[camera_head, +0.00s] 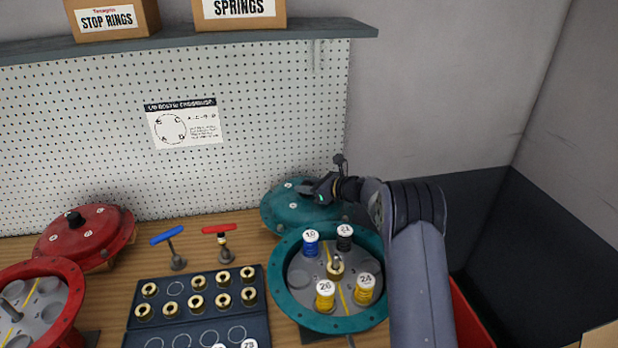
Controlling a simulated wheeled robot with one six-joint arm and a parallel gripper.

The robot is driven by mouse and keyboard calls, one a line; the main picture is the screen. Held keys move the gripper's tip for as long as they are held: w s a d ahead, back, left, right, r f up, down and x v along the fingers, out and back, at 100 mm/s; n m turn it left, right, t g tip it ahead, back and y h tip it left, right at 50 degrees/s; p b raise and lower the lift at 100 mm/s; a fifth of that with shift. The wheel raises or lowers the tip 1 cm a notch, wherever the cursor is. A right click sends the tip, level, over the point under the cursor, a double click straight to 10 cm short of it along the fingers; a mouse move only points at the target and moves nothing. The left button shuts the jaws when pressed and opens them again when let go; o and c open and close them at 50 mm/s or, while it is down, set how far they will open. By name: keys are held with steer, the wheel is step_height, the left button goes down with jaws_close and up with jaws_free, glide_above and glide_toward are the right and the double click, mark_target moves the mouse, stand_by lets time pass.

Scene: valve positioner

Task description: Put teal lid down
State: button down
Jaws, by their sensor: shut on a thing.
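The teal lid (285,212) is a round, shallow dome at the back of the workbench, behind the teal housing (291,305). My gripper (310,189) is shut on the lid at its top, and the grip hides the lid's knob. The lid looks roughly level. I cannot tell whether its underside touches the bench. The teal housing is open in front of it, with blue, black and yellow numbered springs and a central brass-coloured stem inside. The lid's front edge overlaps the housing's back rim in the picture.
A red lid (86,238) and an open red housing (68,285) stand at the left. Blue-handled (167,236) and red-handled (219,230) tools stand left of the teal lid. A dark tray (253,322) holds brass rings. The pegboard (250,100) rises close behind.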

steer(key=shift+f, duration=0.15)
steer(key=shift+a, duration=0.1)
steer(key=shift+f, duration=0.15)
steer(key=c, duration=1)
jaws_free()
steer(key=shift+s+f, duration=0.1)
steer(key=b+v, duration=0.2)
steer(key=v, duration=1)
steer(key=shift+b, duration=0.4)
